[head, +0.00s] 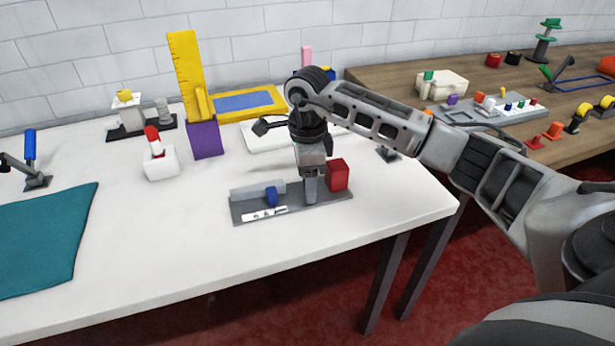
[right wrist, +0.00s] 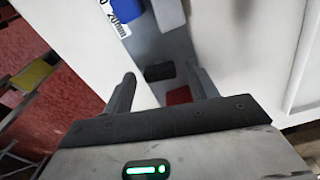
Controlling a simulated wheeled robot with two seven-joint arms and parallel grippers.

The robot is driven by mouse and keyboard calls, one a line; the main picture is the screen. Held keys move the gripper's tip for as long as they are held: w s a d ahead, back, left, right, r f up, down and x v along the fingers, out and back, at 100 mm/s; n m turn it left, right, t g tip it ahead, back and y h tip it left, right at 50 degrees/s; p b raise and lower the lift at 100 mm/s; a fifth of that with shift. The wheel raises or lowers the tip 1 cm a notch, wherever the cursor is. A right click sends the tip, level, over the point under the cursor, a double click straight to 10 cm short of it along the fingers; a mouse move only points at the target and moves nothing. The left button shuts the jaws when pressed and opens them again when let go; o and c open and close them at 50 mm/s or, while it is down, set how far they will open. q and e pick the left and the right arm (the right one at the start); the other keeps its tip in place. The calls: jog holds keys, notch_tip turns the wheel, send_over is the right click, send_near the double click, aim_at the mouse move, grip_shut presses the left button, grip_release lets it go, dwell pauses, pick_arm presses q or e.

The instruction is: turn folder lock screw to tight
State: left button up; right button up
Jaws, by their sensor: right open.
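The folder is a grey base plate (head: 240,211) near the table's front right edge. It carries a raised grey block, a blue knob (head: 271,196), a white scale strip (head: 264,213) and a red block (head: 338,175). My right gripper (head: 311,197) points down over the plate between the blue knob and the red block. In the right wrist view its open fingers stand either side of a small dark block (right wrist: 159,72), with the red block (right wrist: 178,96) nearer. The blue knob (right wrist: 127,9) is at the top. I cannot tell which part is the lock screw, or whether the fingers touch anything.
The white table (head: 180,225) is clear in front of and left of the folder. A teal cloth (head: 45,240) lies at left. Behind stand a white block with a red top (head: 160,163), a purple block with a yellow ruler (head: 205,139) and a yellow-framed tray (head: 275,99).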

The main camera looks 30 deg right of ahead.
jog(key=c, duration=1)
jog(key=shift+m, duration=0.3)
jog(key=m, duration=0.3)
jog(key=shift+m, duration=0.4)
jog(key=m, duration=0.2)
jog(key=shift+r+m, duration=0.1)
jog(key=shift+m, duration=0.2)
jog(key=m+p, duration=0.1)
jog(key=m, duration=0.4)
jog(key=shift+m, duration=0.8)
jog(key=o, duration=1)
